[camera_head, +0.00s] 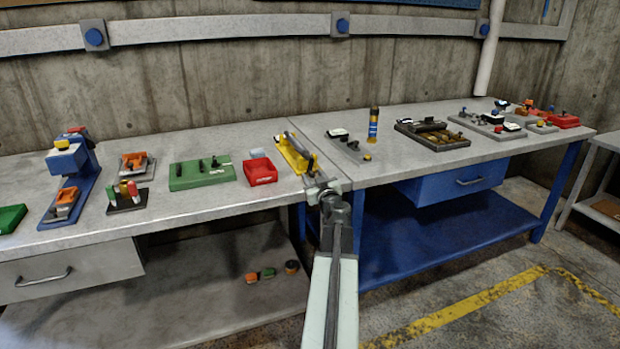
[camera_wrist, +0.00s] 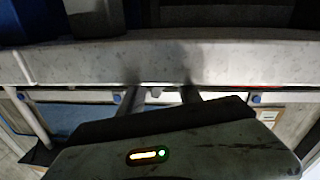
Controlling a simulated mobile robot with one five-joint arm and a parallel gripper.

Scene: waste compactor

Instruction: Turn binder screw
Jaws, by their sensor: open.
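In the head view, my gripper (camera_head: 312,176) is at the near edge of the benches, around the seam between the two tops. It is close to a yellow device (camera_head: 293,153) with a dark bar on it; I cannot tell whether they touch. In the wrist view, the two dark fingers of my gripper (camera_wrist: 161,88) are apart, with nothing clearly held between them. A small grey round shape (camera_wrist: 156,92) shows between the fingers, too blurred to name. I cannot make out which part is the binder screw.
A grey plate (camera_head: 348,147) and a blue-and-yellow bottle (camera_head: 373,126) stand to the right. The left bench top (camera_head: 215,206) is clear along its front.

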